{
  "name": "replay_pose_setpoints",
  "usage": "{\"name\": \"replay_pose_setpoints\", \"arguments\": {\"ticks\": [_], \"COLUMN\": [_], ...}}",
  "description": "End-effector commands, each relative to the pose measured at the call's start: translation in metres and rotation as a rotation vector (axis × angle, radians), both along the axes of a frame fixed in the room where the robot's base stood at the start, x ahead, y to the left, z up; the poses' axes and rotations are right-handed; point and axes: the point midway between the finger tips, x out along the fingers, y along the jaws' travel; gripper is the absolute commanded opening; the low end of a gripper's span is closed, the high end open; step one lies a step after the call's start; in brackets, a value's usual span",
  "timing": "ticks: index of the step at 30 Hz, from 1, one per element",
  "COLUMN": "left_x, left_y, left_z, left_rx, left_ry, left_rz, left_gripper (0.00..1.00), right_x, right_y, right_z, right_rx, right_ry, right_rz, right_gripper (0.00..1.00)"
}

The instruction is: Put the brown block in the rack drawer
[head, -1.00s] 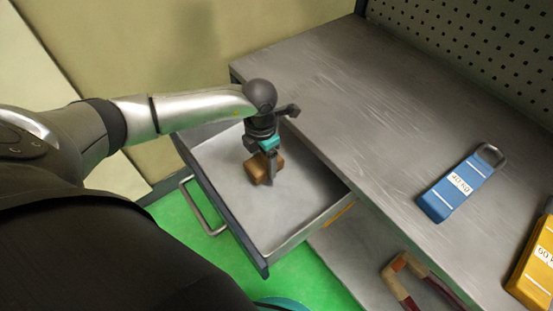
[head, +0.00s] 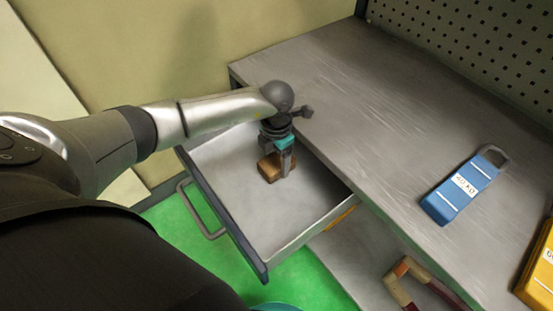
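The brown block (head: 269,168) is in the open rack drawer (head: 239,213), near its back and upper part. I cannot tell whether the block rests on the drawer floor. My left gripper (head: 284,165) points down into the drawer at the block. One finger shows at the block's right side, and the other finger is hidden. I cannot tell whether the fingers grip the block or stand apart from it. My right gripper is not in view.
The grey bench top (head: 330,85) lies right of the drawer. A blue weight (head: 464,190) and a yellow weight (head: 541,268) stand on it. A red and tan handled item (head: 408,277) lies on the lower shelf. The drawer's front half is clear.

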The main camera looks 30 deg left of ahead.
Motion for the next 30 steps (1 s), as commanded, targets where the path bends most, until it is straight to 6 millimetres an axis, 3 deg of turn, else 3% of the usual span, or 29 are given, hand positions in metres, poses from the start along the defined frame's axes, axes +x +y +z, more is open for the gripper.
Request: {"name": "replay_pose_setpoints", "arguments": {"ticks": [1,7,17,30], "left_x": [0.000,0.000,0.000,0.001], "left_y": [0.000,0.000,0.000,0.001], "left_z": [0.000,0.000,0.005,0.093], "left_rx": [0.000,0.000,0.000,0.001], "left_ry": [0.000,0.000,0.000,-0.003], "left_rz": [0.001,0.001,0.001,0.000], "left_gripper": [0.79,1.00,1.00,1.00], "right_x": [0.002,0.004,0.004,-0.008], "right_y": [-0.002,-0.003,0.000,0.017], "right_z": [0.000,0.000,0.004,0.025], "right_rx": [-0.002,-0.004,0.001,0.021], "right_ry": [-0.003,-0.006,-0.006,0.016], "right_rz": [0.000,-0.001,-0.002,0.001], "right_gripper": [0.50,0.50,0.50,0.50]}}
